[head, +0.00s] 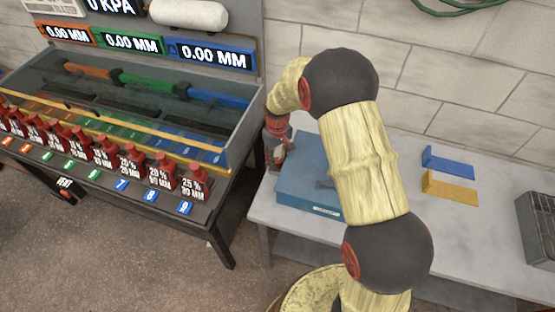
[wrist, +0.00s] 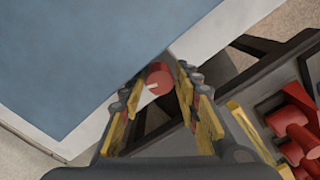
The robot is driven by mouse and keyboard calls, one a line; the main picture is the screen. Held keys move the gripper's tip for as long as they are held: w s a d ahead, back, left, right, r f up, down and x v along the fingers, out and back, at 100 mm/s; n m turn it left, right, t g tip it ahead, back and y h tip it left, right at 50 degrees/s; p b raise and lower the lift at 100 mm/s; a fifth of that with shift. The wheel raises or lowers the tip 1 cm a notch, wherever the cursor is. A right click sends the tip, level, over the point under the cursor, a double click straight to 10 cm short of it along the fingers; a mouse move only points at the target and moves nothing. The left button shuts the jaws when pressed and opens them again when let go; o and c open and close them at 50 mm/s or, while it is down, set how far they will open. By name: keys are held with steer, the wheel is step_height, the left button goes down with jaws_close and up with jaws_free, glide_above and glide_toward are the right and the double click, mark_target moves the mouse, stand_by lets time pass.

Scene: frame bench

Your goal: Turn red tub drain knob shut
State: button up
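The red drain knob (wrist: 157,76) is a short cylinder with a white pointer mark, at the edge of the blue tub (wrist: 70,60) in the wrist view. My gripper (wrist: 160,88) has its yellow fingers on either side of the knob. The fingers look apart, with a narrow gap beside the knob; contact cannot be made out. In the head view, my gripper (head: 279,152) hangs at the left end of the blue tub (head: 306,180). There it hides the knob.
The tub stands on a light grey bench (head: 470,250). Blue (head: 447,162) and yellow (head: 450,188) brackets lie to its right. A wire basket (head: 540,230) is at the far right. A test rig with several red valves (head: 160,178) stands left, across a narrow gap.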

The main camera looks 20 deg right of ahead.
steer(key=shift+c, duration=1)
jaws_close()
steer(key=n+p, duration=0.1)
steer(key=n, duration=0.3)
steer(key=shift+n, duration=0.4)
steer(key=shift+o, duration=1)
jaws_free()
